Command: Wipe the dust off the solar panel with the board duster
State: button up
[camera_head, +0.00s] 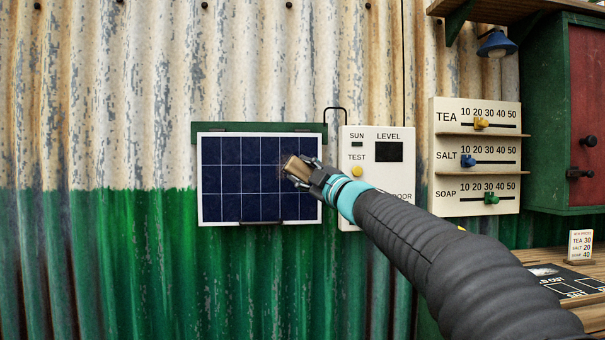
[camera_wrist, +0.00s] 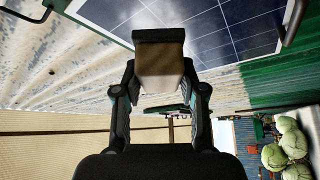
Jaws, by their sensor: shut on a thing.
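The solar panel (camera_head: 232,178) is a dark blue gridded panel with a white frame, mounted upright on the corrugated wall. My gripper (camera_head: 304,178) is in front of its right part, shut on the board duster (camera_head: 294,168), a tan block. In the wrist view the duster (camera_wrist: 159,75) sits between the fingers of my gripper (camera_wrist: 160,92), its dark pad towards the panel. The solar panel in the wrist view (camera_wrist: 240,40) shows a pale, hazy patch beside the duster. I cannot tell whether the pad touches the panel. My gripper hides part of the panel's right edge.
A white control box (camera_head: 378,150) with a yellow button stands right of the panel, partly behind my arm. A slider board (camera_head: 474,150) and a red and green cabinet (camera_head: 575,110) are farther right. A wooden counter (camera_head: 545,256) is at lower right. The wall left of the panel is clear.

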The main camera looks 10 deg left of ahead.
jog(key=shift+s+d+b, duration=0.15)
jog(key=shift+s+d, duration=0.05)
jog(key=shift+s, duration=0.55)
jog(key=shift+s+d+b, duration=0.15)
jog(key=shift+s, duration=0.55)
